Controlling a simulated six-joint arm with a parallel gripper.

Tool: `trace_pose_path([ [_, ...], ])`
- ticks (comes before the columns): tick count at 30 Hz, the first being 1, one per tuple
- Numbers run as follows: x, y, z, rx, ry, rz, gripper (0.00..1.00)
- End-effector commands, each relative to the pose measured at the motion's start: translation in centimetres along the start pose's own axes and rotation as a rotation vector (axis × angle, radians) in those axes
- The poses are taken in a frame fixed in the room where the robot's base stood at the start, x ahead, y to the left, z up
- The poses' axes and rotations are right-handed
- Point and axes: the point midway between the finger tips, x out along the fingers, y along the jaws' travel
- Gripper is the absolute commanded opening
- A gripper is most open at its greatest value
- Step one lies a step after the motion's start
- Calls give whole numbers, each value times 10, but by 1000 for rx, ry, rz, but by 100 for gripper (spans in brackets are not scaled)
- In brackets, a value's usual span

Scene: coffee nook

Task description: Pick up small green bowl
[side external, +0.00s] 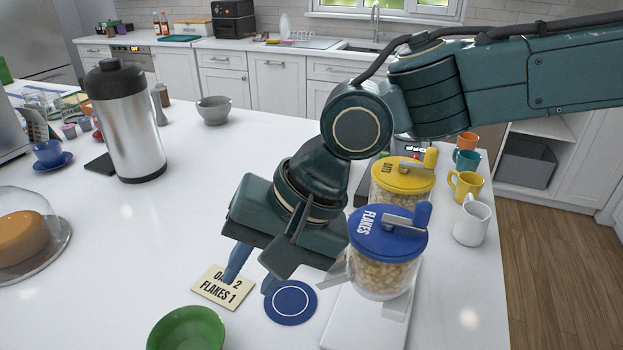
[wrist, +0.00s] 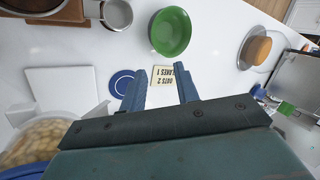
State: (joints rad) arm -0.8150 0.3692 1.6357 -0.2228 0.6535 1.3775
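The small green bowl (side external: 187,330) stands on the white counter at the bottom edge of the side view, partly cut off. In the wrist view the whole green bowl (wrist: 170,32) shows, upright and empty, beyond my fingertips. My gripper (side external: 250,278) hangs above the counter, over the card and the blue coaster, behind and to the right of the bowl in the side view. Its two blue fingers are apart with nothing between them; they also show in the wrist view (wrist: 160,85). The gripper does not touch the bowl.
A lettered card (side external: 222,287) and a blue coaster (side external: 291,302) lie below my gripper. The flakes dispenser (side external: 385,270) and oats dispenser (side external: 402,178) stand close on the right. A domed cake (side external: 22,236) is at left. A metal cup (wrist: 117,14) is near the bowl.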

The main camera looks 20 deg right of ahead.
Motion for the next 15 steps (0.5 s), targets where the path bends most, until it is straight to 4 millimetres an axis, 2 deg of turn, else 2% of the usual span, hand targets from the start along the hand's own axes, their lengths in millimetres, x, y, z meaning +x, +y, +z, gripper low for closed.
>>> trace_pose_path([
  [4,19,11,0,0,0,1,31],
  [15,29,14,0,0,0,0,31],
])
